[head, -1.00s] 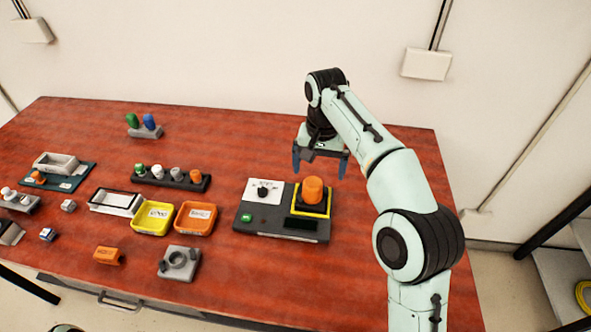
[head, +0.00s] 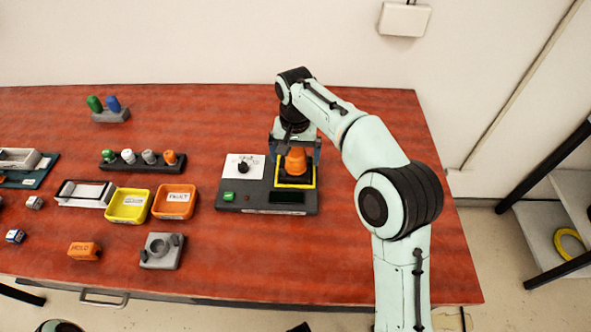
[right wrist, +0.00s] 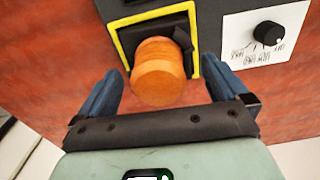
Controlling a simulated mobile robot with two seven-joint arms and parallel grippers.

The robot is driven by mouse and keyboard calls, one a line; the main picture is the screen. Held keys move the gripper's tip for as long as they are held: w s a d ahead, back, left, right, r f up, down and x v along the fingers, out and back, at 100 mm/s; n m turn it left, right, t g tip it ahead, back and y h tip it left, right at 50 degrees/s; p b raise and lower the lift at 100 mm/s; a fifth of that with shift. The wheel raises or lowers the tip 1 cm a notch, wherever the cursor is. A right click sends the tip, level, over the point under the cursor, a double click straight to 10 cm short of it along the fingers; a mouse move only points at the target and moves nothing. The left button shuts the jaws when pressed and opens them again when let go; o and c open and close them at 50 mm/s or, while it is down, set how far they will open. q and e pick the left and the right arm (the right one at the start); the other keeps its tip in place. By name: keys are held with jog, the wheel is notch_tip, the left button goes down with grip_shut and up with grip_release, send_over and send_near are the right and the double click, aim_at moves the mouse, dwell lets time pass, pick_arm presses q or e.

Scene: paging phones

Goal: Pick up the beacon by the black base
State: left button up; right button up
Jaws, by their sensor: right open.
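The beacon has an orange cap (head: 296,161) on a black base (head: 296,178). It stands in the yellow-edged square of a dark test panel (head: 240,203). In the right wrist view the orange cap (right wrist: 158,74) sits between my two blue fingers, with the black base (right wrist: 172,27) beyond it. My right gripper (head: 296,150) is open, at the beacon, with a finger on each side and a gap to the cap. In the right wrist view the right gripper (right wrist: 163,88) holds nothing. My left gripper is not in view.
The panel carries a black knob (head: 243,167) and a green button (head: 229,196). Left of it are an orange tray (head: 173,216), a yellow tray (head: 127,220) and a rack (head: 130,166) of small caps. The table right of the panel is clear.

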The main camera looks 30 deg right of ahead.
notch_tip(320, 180, down, 3)
jog(key=shift+f, duration=0.15)
jog(key=c, duration=1.3)
